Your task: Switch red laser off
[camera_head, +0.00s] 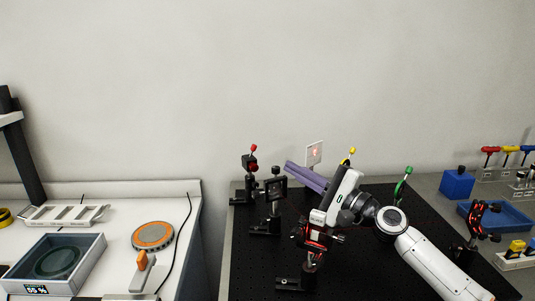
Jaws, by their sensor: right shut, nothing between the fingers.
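A post-mounted device with a red-tipped lever (253,148) stands at the back left of the black breadboard (245,275). It looks like the red laser, and its lever points up and slightly right. A pale card (314,153) at the back carries a reddish spot. My right gripper (289,166) reaches in from the lower right. Its purple fingers are shut and empty, pointing left and slightly up. The tips are apart from the red lever in the picture, to its right and a little lower. Their depth relative to it is unclear. My left gripper is out of view.
A red-and-black mount (313,240) is below my gripper. Yellow (351,150) and green (408,170) levers stand farther right.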

